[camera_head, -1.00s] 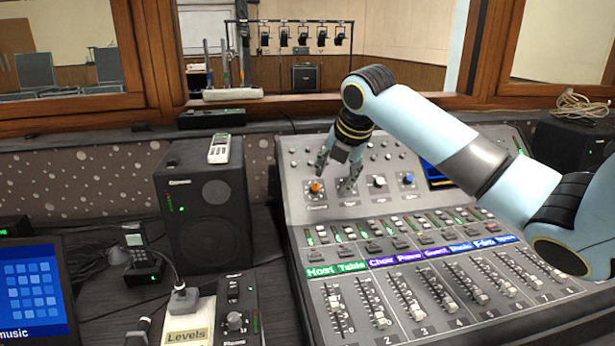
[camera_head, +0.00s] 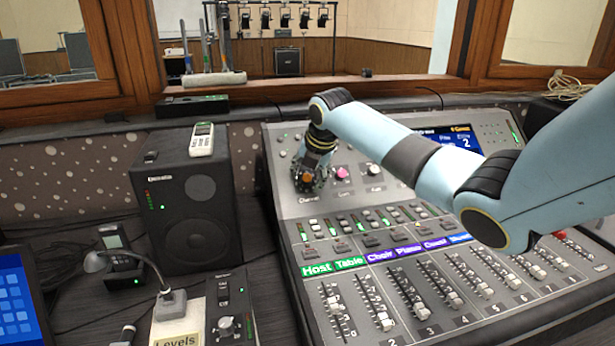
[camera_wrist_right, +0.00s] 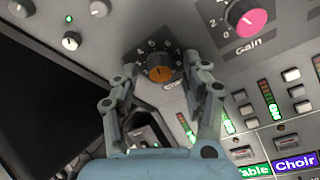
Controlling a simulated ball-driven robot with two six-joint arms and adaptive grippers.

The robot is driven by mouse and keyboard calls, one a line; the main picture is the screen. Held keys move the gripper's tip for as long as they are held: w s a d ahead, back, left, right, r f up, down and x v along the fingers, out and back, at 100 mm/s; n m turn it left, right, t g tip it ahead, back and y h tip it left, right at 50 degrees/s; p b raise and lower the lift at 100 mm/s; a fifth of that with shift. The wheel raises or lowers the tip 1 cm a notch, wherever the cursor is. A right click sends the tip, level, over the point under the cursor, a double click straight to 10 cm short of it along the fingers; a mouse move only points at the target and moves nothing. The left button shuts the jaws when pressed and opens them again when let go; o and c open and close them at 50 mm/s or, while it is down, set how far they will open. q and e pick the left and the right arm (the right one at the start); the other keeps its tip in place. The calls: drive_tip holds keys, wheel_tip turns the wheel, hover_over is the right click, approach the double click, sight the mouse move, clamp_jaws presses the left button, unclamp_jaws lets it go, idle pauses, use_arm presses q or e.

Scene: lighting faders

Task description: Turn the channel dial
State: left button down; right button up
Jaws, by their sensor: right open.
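The channel dial is an orange knob (camera_head: 307,178) at the upper left of the mixing console (camera_head: 277,195). My right gripper (camera_head: 308,184) is over it in the head view and partly hides it. My left gripper is out of view.
A pink Gain knob (camera_head: 342,173) is just right of the dial, with a white knob (camera_head: 374,169) beyond it. Fader rows (camera_head: 414,295) fill the console's front. A black speaker (camera_head: 187,205) stands to the left. My right arm crosses above the console.

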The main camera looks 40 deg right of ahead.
drive_tip(key=shift+w+f, duration=0.1)
drive_tip(key=shift+f, duration=0.05)
drive_tip(key=shift+c, duration=0.2)
drive_tip(key=c, duration=0.5)
clamp_jaws()
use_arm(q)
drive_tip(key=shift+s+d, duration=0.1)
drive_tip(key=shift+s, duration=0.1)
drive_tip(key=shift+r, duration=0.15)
